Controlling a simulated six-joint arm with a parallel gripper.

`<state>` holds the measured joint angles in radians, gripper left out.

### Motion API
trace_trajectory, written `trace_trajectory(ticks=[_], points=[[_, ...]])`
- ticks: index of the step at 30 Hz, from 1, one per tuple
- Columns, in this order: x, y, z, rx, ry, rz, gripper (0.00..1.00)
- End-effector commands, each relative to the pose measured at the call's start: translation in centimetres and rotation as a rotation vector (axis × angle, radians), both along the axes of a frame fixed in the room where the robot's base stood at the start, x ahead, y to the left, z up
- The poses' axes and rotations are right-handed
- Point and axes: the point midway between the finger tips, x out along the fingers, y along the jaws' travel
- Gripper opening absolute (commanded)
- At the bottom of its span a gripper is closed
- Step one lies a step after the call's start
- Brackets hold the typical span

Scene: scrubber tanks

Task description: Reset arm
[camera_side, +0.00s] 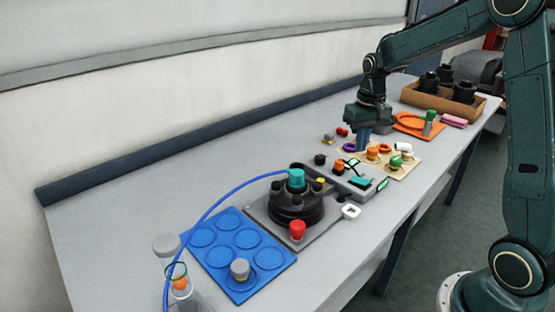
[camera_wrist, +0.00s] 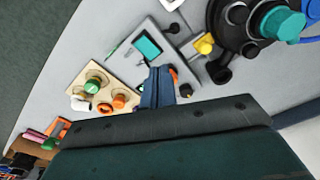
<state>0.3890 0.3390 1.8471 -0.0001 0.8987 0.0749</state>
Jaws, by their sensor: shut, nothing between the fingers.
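My gripper (camera_side: 363,140) points down over the table, at the back edge of the beige board with orange and green parts (camera_side: 405,168). Its blue fingers are shut with nothing between them. In the wrist view the shut fingers (camera_wrist: 157,88) show in front of the grey control box (camera_wrist: 150,50) and beside the beige board (camera_wrist: 104,88). I cannot tell how high the fingertips are above the table.
A black round device with a teal cap (camera_side: 297,180) stands mid-table, a blue hose running left from it. A blue tray with round recesses (camera_side: 222,227) lies at front left. A wooden box (camera_side: 448,104) holds black canisters at the far right.

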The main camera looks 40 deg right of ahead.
Motion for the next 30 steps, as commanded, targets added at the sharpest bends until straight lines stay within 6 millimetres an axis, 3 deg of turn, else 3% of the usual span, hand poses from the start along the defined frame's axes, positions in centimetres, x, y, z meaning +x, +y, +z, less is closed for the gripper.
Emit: trace_trajectory(ticks=[6, 15, 30], points=[[-2.4, 3.6, 4.1, -0.026, -0.065, 0.072, 0.0], [-6.7, 8.0, 8.2, -0.054, -0.152, 0.169, 0.0], [-15.2, 13.7, 11.3, -0.088, -0.301, 0.328, 0.0]])
